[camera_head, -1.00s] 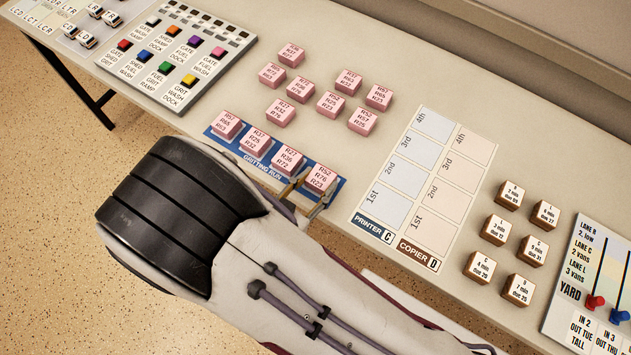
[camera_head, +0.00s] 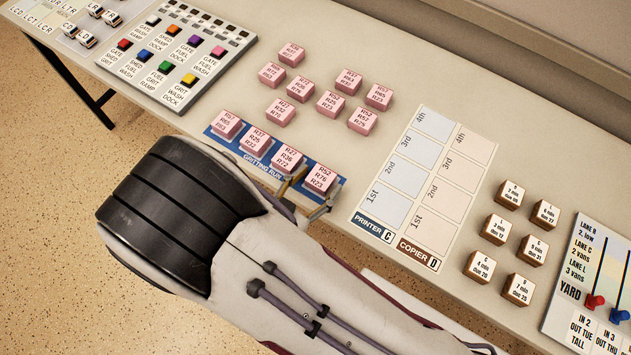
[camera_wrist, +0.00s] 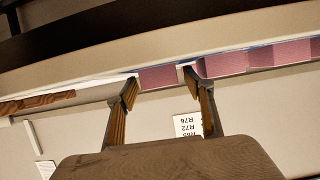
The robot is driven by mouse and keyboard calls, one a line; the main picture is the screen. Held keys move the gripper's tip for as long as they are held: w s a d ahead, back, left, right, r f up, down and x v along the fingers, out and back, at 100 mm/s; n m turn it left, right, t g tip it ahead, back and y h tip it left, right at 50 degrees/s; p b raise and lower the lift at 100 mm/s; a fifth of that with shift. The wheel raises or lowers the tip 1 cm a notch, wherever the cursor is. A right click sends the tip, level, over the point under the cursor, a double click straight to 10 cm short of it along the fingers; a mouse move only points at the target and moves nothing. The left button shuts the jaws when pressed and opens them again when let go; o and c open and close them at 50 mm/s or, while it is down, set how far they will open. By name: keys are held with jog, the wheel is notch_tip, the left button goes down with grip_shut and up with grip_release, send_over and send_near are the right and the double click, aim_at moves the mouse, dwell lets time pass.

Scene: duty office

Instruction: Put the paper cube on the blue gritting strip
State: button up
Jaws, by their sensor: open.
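Pink paper cubes with printed codes stand in a row on the blue gritting strip (camera_head: 215,137) along the desk's front. The rightmost cube, marked R52 R76 R23 (camera_head: 319,179), rests at the strip's right end. My gripper (camera_head: 305,201) is low at the desk's front edge, its open fingers to either side of this cube's near part. In the wrist view, my open gripper (camera_wrist: 160,84) has a pink cube (camera_wrist: 160,77) in the gap beyond its fingertips. Whether the fingers touch it is unclear. Other strip cubes (camera_wrist: 225,64) show to the right there.
Several loose pink cubes (camera_head: 330,104) stand behind the strip. Left is a button panel (camera_head: 178,62); right are the printer and copier sheets (camera_head: 383,192), (camera_head: 418,252), wooden-sided blocks (camera_head: 496,229) and a yard board (camera_head: 590,290). The strip's cubes stand close together.

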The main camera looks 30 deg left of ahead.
jog(key=shift+s+r, duration=0.1)
jog(key=shift+r, duration=0.05)
jog(key=v, duration=1.1)
jog(key=shift+s, duration=0.4)
jog(key=shift+r, duration=0.1)
jog(key=shift+w, duration=0.1)
dwell(0.4)
